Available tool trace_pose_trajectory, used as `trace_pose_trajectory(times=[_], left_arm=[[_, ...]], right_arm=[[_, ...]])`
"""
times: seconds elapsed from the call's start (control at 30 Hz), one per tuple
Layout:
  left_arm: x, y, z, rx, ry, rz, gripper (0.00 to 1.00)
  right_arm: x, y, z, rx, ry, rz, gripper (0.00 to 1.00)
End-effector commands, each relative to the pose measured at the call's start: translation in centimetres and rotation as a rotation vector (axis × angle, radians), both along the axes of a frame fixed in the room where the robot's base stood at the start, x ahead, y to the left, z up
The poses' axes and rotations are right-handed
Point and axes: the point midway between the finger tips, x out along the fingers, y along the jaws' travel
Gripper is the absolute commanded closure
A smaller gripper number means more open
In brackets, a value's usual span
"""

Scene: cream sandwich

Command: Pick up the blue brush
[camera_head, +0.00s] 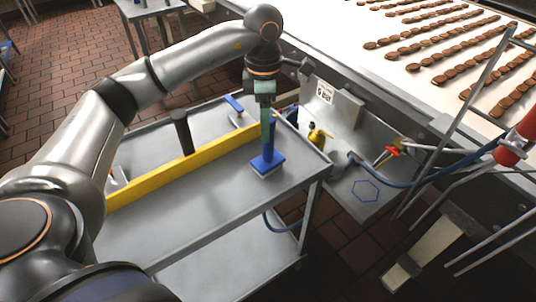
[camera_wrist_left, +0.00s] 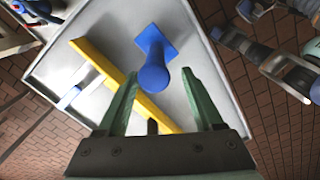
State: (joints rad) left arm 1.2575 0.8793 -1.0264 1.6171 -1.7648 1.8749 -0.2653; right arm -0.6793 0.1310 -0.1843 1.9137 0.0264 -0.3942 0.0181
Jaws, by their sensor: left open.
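The blue brush (camera_head: 266,162) stands upright on the grey metal cart top (camera_head: 215,198), bristles down and handle up, near the cart's right end. In the left wrist view its round handle end (camera_wrist_left: 153,78) points towards the camera, with the square head (camera_wrist_left: 157,41) below. My left gripper (camera_head: 267,128) points down over the brush. Its green fingers are spread, one on either side of the handle end in the left wrist view (camera_wrist_left: 160,76). I cannot tell whether either finger touches the handle. My right gripper is not in view.
A long yellow bar (camera_head: 160,178) lies across the cart behind the brush, with a dark upright handle (camera_head: 182,132) beside it. A small blue-handled item (camera_head: 234,103) lies farther back. The cart's front is clear.

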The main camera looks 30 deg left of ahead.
Motion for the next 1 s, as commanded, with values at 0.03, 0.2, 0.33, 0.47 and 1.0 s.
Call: trace_pose_trajectory(times=[0.03, 0.2, 0.33, 0.47, 1.0], left_arm=[[0.0, 0.0, -0.3, 0.000, 0.001, 0.000, 0.32], [0.5, -0.2, -2.2, -0.001, 0.004, -0.001, 0.32], [0.9, -0.2, -4.2, 0.000, 0.004, -0.001, 0.32], [0.9, -0.2, -5.3, -0.002, 0.001, -0.001, 0.32], [0.9, -0.2, -5.4, -0.002, -0.001, 0.000, 0.66]], right_arm=[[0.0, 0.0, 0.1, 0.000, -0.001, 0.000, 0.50], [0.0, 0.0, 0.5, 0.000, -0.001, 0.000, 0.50], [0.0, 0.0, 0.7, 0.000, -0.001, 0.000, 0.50], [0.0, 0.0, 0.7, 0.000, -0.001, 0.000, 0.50], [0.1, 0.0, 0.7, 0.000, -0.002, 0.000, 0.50]])
